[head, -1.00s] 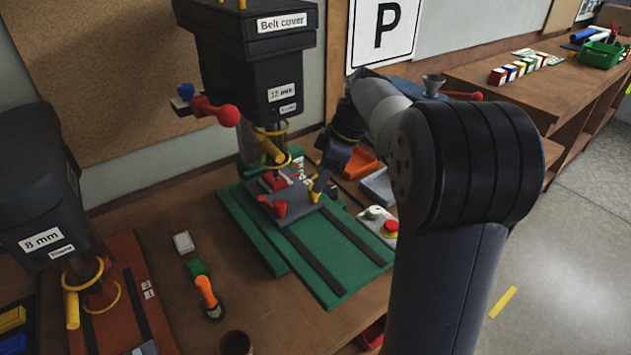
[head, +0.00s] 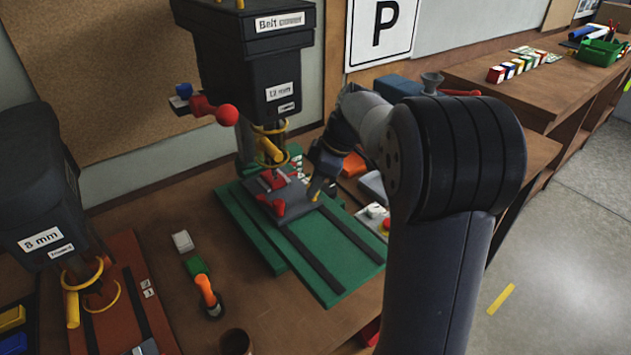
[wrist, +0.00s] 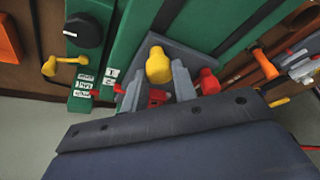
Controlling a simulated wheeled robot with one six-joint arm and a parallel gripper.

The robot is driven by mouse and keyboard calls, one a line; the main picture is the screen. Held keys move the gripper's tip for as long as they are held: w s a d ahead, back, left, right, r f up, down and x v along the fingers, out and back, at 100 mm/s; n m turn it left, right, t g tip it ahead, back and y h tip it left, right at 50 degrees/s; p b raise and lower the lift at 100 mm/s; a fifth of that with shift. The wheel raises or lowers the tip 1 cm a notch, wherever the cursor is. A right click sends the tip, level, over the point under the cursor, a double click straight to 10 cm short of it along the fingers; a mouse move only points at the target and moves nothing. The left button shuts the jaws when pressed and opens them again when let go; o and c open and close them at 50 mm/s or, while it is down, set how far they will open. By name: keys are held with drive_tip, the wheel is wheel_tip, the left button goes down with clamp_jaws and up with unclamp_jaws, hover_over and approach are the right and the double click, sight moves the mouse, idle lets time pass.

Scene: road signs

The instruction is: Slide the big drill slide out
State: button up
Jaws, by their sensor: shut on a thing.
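The big drill (head: 250,80), labelled 12 mm, stands on a green base (head: 345,262) with two dark grooves. Its grey slide (head: 296,226) sits on the base under the drill's yellow guard ring, with red clamp parts (head: 277,208) on it. My gripper (head: 316,194) is at the slide's right side. In the wrist view, my gripper's grey fingers (wrist: 159,82) are shut on a yellow knob (wrist: 158,62) at the slide. A red clamp knob (wrist: 208,82) is close beside the right finger. The knob's lower part is hidden.
The smaller 8 mm drill (head: 45,205) stands at the left. A white block (head: 182,241), a green block and an orange-handled tool (head: 205,290) lie between the drills. A control box with a red button (head: 387,224) is right of the base. The grooves' front part is clear.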

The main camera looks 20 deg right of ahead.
clamp_jaws()
drive_tip(key=shift+s, duration=0.1)
drive_tip(key=s+d+b, duration=0.2)
drive_tip(key=s, duration=0.4)
drive_tip(key=s+d+b, duration=0.1)
drive_tip(key=s+d, duration=0.2)
drive_tip(key=s, duration=0.3)
drive_tip(key=s+d+b, duration=0.2)
drive_tip(key=s, duration=0.4)
drive_tip(key=shift+d+b, duration=0.25)
drive_tip(key=shift+b, duration=0.1)
drive_tip(key=o, duration=0.8)
unclamp_jaws()
drive_tip(key=shift+s+d, duration=0.1)
drive_tip(key=v, duration=1)
drive_tip(key=shift+s+d+r, duration=0.1)
drive_tip(key=shift+d+r, duration=0.1)
drive_tip(key=shift+r, duration=0.15)
